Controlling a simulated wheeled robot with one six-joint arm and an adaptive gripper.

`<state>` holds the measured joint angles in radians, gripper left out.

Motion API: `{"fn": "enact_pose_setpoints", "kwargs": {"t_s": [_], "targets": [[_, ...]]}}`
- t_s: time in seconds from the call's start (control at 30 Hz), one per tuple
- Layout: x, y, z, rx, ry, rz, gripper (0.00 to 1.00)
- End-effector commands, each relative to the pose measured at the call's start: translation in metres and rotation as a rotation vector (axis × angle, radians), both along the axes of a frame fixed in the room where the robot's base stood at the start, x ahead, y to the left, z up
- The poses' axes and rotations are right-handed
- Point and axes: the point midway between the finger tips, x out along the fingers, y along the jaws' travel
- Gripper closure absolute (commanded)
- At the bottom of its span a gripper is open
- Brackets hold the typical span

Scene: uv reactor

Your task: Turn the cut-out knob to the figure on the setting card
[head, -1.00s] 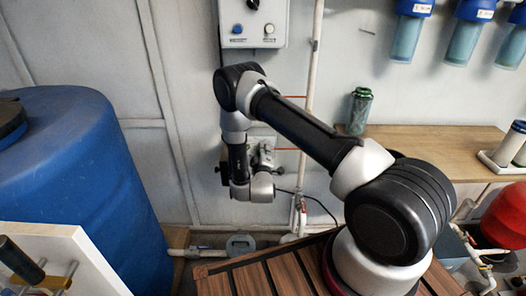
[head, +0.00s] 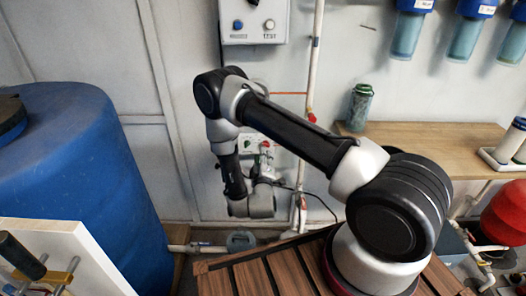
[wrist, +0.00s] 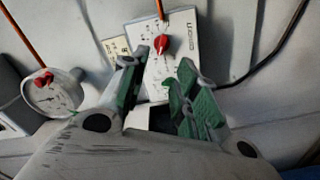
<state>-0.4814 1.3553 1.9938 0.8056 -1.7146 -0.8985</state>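The cut-out knob appears to be the red knob (wrist: 161,45) on the face of a white control box (wrist: 184,42) in the wrist view. Marks surround the knob, too small to read. A small pale card (wrist: 116,46) sits left of the box; its figure is not readable. My gripper (wrist: 164,62) is open, its green-padded fingers apart and pointing at the box. The knob shows just beyond the gap between the fingertips, with nothing held. In the head view my gripper (head: 264,168) is in front of the box (head: 250,144), partly hidden by my arm.
A round gauge with a red part (wrist: 52,92) is left of the box in the wrist view. A black cable (wrist: 275,50) runs on the right. A pipe (head: 311,85) with a red valve stands beside the box. A blue tank (head: 80,180) stands left.

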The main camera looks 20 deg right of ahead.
Motion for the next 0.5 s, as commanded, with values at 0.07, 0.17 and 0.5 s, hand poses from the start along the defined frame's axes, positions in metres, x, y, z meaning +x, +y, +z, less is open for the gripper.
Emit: {"fn": "enact_pose_setpoints", "kwargs": {"t_s": [0.07, 0.17, 0.5], "targets": [[-0.015, 0.006, 0.0, -0.001, 0.002, 0.003, 0.7], [-0.029, 0.01, 0.0, -0.002, 0.002, 0.002, 0.7], [-0.041, 0.013, 0.0, 0.0, 0.0, 0.0, 0.7]]}}
